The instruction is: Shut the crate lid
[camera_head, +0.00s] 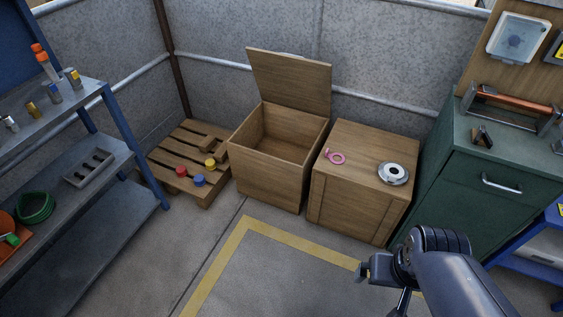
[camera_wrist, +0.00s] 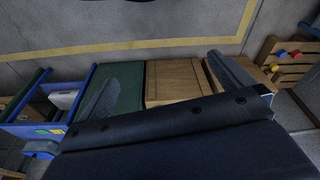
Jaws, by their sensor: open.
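The open wooden crate (camera_head: 266,184) stands against the grey wall in the head view, its inside empty as far as it shows. Its lid (camera_head: 292,82) stands up from the back edge, tilted slightly back near the wall. My gripper (camera_head: 368,270) is in the lower right of the head view, over the floor in front of the boxes and well apart from the crate and lid. In the wrist view my gripper (camera_wrist: 168,84) shows two dark fingers spread wide with nothing between them. The lid cannot be made out in the wrist view.
A closed wooden box (camera_head: 362,190) stands right of the crate, with a pink ring-shaped item (camera_head: 335,156) and a white-grey disc (camera_head: 393,173) on top. A pallet (camera_head: 190,150) lies left. A green cabinet (camera_head: 497,185) stands right, a blue shelf (camera_head: 100,165) left. The yellow-marked floor is clear.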

